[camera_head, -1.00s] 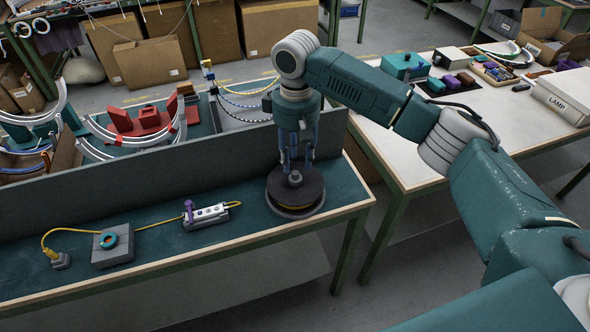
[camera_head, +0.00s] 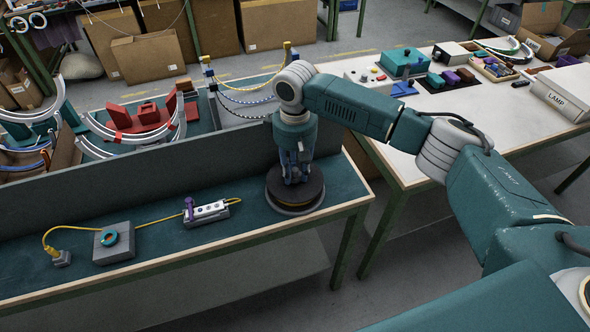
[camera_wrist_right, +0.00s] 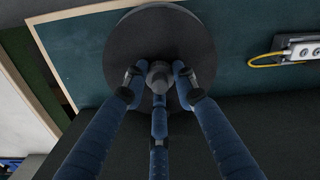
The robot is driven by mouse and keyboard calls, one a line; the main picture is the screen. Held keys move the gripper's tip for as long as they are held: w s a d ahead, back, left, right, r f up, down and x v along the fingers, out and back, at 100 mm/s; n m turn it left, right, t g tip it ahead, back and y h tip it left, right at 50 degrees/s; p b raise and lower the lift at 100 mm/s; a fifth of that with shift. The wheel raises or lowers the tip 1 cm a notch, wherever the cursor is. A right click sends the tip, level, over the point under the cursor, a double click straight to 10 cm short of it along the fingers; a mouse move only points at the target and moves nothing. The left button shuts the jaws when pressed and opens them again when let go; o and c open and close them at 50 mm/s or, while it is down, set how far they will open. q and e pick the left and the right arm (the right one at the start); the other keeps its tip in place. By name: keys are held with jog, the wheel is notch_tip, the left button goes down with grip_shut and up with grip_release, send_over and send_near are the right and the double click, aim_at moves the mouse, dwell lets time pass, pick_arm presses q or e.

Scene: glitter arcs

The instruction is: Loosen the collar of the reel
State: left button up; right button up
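The reel (camera_head: 275,185) is a dark round disc lying flat on the teal bench top near its right end. It fills the top middle of the right wrist view (camera_wrist_right: 195,30). Its collar (camera_wrist_right: 158,70) is a small grey knob at the disc's centre; in the head view the fingers hide it. My right gripper (camera_wrist_right: 157,78) points down over the reel, its three blue fingers spread around the collar. Gaps show between the two side fingertips and the collar; whether the middle finger touches it I cannot tell. My left gripper is out of view.
Left of the reel are a white socket strip (camera_head: 212,210) with a purple lever, a grey box (camera_head: 114,252) with a teal ring, and a yellow cable. A grey upright panel (camera_head: 150,172) runs along the bench's back. A white table (camera_head: 440,115) stands at right.

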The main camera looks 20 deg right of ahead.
jog(key=shift+r+n+p, duration=0.25)
jog(key=shift+n+p, duration=0.55)
jog(key=shift+p, duration=0.3)
jog(key=n+p, duration=0.2)
jog(key=shift+n, duration=0.3)
jog(key=n+p, duration=0.2)
jog(key=shift+n, duration=0.3)
jog(key=n+p, duration=0.1)
jog(key=n, duration=0.1)
jog(key=shift+f+n, duration=0.1)
jog(key=shift+n, duration=0.3)
jog(key=n+p, duration=0.1)
jog(key=n, duration=0.2)
jog(key=shift+n, duration=0.3)
jog(key=n, duration=0.3)
jog(key=shift+f+n, duration=0.15)
jog(key=shift+n, duration=0.15)
jog(key=n, duration=0.4)
jog(key=shift+s, duration=0.15)
jog(key=shift+f+n, duration=0.1)
jog(key=shift+n, duration=1.5)
jog(key=shift+s, duration=0.1)
